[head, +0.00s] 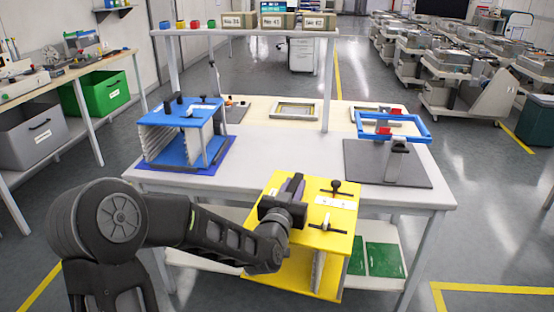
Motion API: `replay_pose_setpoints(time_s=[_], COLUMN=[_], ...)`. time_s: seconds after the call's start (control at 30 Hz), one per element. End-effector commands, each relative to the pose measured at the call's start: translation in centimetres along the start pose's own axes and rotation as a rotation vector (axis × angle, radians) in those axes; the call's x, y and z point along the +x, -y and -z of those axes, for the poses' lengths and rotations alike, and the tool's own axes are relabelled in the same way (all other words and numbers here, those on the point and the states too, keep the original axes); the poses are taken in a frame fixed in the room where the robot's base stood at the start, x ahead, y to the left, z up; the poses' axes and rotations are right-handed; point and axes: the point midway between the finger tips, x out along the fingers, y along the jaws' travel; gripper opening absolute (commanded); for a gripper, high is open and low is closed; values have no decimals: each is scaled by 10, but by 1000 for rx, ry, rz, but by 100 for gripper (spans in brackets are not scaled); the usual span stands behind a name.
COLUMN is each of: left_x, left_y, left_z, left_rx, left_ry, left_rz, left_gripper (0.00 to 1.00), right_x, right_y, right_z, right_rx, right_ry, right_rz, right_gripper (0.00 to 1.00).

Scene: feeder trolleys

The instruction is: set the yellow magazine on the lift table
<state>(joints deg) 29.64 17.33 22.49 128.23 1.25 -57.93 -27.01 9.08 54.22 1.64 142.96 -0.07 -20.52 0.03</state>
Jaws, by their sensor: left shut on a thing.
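The yellow magazine (332,242) is at the front of the white worktable (290,160), overlapping its front edge in the head view. It has a yellow top plate with black knobs and a white label, grey side walls and a yellow base. My left gripper (284,204) is shut on the yellow magazine at its top; the hand hides the exact grip. The magazine looks roughly level. I cannot tell for sure which surface is the lift table; a dark grey plate (362,170) lies on the worktable's right side. My right gripper is out of view.
A blue magazine (180,115) stands on a blue mat at the worktable's left. A blue frame (415,127) sits on a grey stand on the dark plate. The worktable's middle is clear. Green boards (385,258) lie on the lower shelf. Trolleys (475,85) stand at right.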

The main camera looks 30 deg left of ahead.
Motion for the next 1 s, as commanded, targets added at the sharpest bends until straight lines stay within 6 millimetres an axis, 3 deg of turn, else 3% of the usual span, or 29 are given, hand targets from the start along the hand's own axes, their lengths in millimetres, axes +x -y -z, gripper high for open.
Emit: replay_pose_setpoints(time_s=[0.2, 0.4, 0.6, 1.0], left_x=[-19, -40, -49, -49], left_y=[-54, -86, -97, -97], left_z=[-38, -60, -67, -67], left_rx=[-6, -4, -2, -1], left_ry=[-5, -11, -14, -14], left_rz=[-98, -157, -177, -178], left_gripper=[0, 0, 0, 0], right_x=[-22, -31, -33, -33], right_y=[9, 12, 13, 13], right_z=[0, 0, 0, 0], right_rx=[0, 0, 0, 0], right_ry=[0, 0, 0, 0], right_rz=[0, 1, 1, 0], right_gripper=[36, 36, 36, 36])
